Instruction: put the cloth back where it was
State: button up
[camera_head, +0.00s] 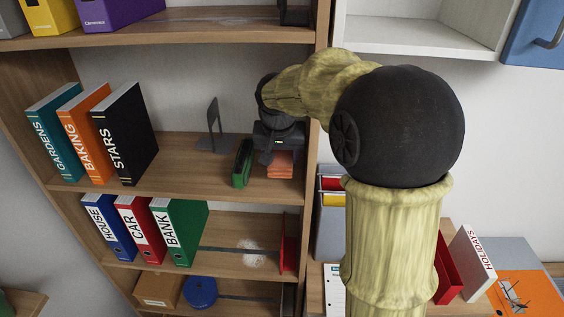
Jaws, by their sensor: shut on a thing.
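An orange folded cloth (280,165) is at the right end of the middle shelf (190,183), near the upright side panel. My gripper (279,149) is directly above it, pointing down, and is shut on its top. Dark gripper parts hide the cloth's upper edge. I cannot tell whether the cloth's underside touches the shelf.
A green object (242,163) stands just left of the cloth, with a dark bookend (214,130) behind it. Black, orange and teal binders stand further left. The shelf below holds binders, a pale dusty patch (252,252) and a red bookend (289,242).

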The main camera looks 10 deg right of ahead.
aim_at(281, 160)
jog(key=shift+f, duration=0.15)
notch_tip(281, 160, down, 3)
jog(key=shift+s+a+f+p, duration=0.1)
jog(key=shift+p, duration=0.55)
jog(key=shift+d+f+p, duration=0.1)
jog(key=shift+d+p, duration=0.1)
jog(key=shift+p, duration=0.15)
jog(key=shift+f, duration=0.25)
jog(key=o, duration=0.9)
jog(key=shift+f, duration=0.1)
jog(key=shift+o, duration=0.2)
